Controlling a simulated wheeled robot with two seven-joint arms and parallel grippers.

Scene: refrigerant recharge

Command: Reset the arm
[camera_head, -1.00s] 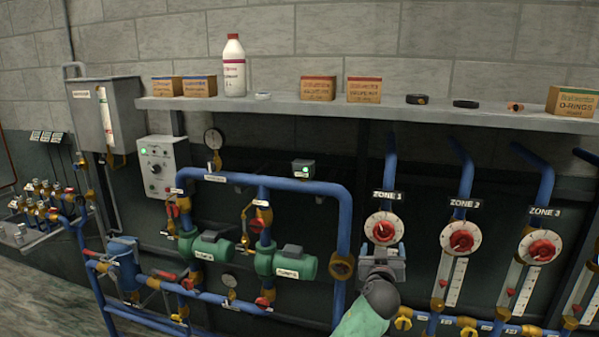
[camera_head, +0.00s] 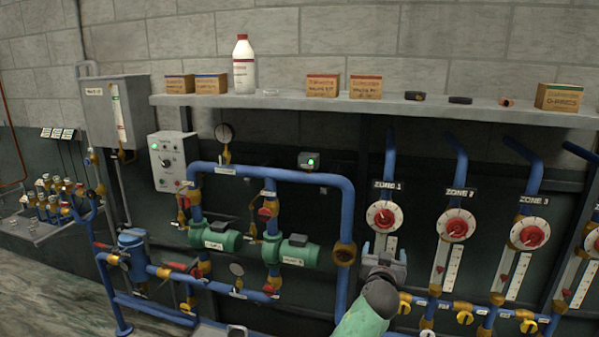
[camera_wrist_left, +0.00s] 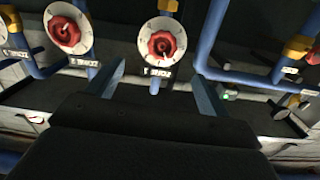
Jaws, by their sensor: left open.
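My left gripper (camera_head: 385,250) is just below the Zone 1 dial (camera_head: 382,217), a white disc with a red knob. Its grey fingers are apart and nothing shows between them. In the left wrist view, the left gripper (camera_wrist_left: 158,85) is open, with the Zone 1 dial (camera_wrist_left: 162,42) beyond the gap between the fingers. I cannot tell if the fingers touch anything. My right gripper is not in view.
The Zone 2 dial (camera_head: 456,225) and Zone 3 dial (camera_head: 530,233) are to the right on blue pipes. A shelf (camera_head: 330,107) above holds boxes and a white bottle (camera_head: 244,66). Green pumps (camera_head: 216,237) and a control box (camera_head: 170,160) are left.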

